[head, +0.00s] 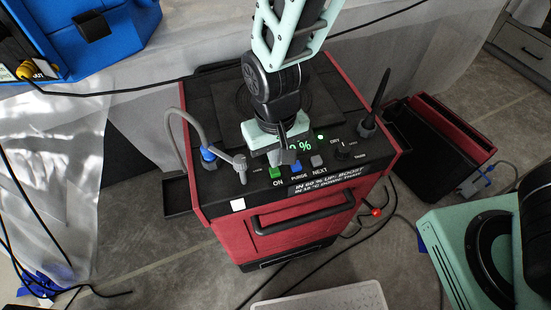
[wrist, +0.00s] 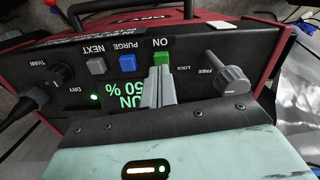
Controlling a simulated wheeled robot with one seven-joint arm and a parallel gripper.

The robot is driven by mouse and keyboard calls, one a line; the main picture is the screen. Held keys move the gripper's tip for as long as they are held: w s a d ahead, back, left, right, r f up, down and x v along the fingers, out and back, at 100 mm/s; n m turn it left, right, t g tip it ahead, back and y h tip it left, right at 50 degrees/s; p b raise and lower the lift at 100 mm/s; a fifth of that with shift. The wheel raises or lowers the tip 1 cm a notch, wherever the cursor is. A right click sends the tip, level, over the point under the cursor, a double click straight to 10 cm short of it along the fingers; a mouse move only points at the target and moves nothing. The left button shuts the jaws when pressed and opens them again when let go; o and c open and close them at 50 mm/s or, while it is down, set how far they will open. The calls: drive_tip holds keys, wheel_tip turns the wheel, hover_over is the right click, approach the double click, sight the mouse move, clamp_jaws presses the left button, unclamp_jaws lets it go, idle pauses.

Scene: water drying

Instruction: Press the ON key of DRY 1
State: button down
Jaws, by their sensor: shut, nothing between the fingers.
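The red and black machine (head: 245,220) stands in the middle of the head view, with a control panel on top. Its green ON key (head: 275,172) is at the panel's front; it also shows in the wrist view (wrist: 162,57), where the panel appears upside down. My gripper (head: 287,157) is shut and empty over the panel. In the wrist view its fingertips (wrist: 157,72) are right at the ON key and overlap its near edge. I cannot tell whether they touch it. The green-lit display (wrist: 125,92) reads about 50 %, partly hidden by the fingers.
Blue PURGE (wrist: 127,62) and grey NEXT (wrist: 97,66) keys sit beside ON. A DRY/THAW knob (wrist: 62,75) has a lit green lamp near it. A grey lever (wrist: 228,80) marked LOCK and FREE is on the other side.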

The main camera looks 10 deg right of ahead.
sight(275, 172)
drive_tip(key=shift+f, duration=1.05)
